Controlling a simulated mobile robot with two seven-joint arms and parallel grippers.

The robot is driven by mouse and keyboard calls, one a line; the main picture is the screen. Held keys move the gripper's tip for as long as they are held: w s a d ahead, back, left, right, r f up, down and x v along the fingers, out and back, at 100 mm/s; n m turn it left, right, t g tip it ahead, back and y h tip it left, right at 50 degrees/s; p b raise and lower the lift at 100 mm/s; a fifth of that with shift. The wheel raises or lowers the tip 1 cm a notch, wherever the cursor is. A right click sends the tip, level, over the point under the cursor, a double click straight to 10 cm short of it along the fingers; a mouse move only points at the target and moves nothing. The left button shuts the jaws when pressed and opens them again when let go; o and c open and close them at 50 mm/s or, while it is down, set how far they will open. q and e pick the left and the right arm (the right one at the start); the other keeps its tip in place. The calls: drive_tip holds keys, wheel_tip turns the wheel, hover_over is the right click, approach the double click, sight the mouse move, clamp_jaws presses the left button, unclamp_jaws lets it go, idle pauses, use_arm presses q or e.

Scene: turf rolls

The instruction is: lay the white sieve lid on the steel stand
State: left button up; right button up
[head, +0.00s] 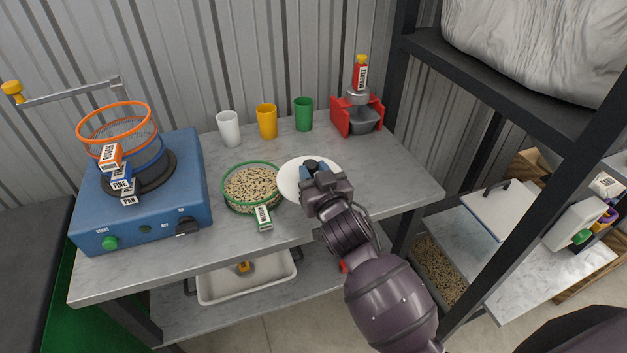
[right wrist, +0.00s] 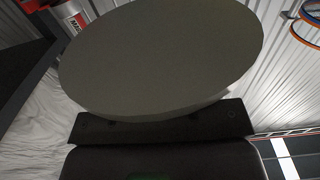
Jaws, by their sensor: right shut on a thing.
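The white sieve lid (head: 291,182) is a round flat disc at the right end of my right arm, just right of the green-rimmed sieve. My right gripper (head: 312,168) is shut on the lid, covering part of it. In the right wrist view the lid (right wrist: 160,60) fills the upper middle as a broad shaded disc. I see no plain steel stand for certain; a red-sided holder with grey metal parts (head: 340,118) stands at the back right of the bench, apart from the lid. My left gripper is not in view.
The green-rimmed sieve (head: 236,204) holds speckled grains. A blue shaker (head: 150,219) carries an orange-rimmed sieve (head: 82,125). White (head: 229,130), yellow (head: 266,122) and green (head: 303,115) cups line the back. A dark shelf post (head: 535,170) stands right of the bench.

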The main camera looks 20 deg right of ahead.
drive_tip(key=shift+f, duration=0.95)
drive_tip(key=shift+f, duration=0.35)
drive_tip(key=shift+f+b, duration=0.3)
drive_tip(key=shift+b, duration=0.05)
drive_tip(key=o, duration=1)
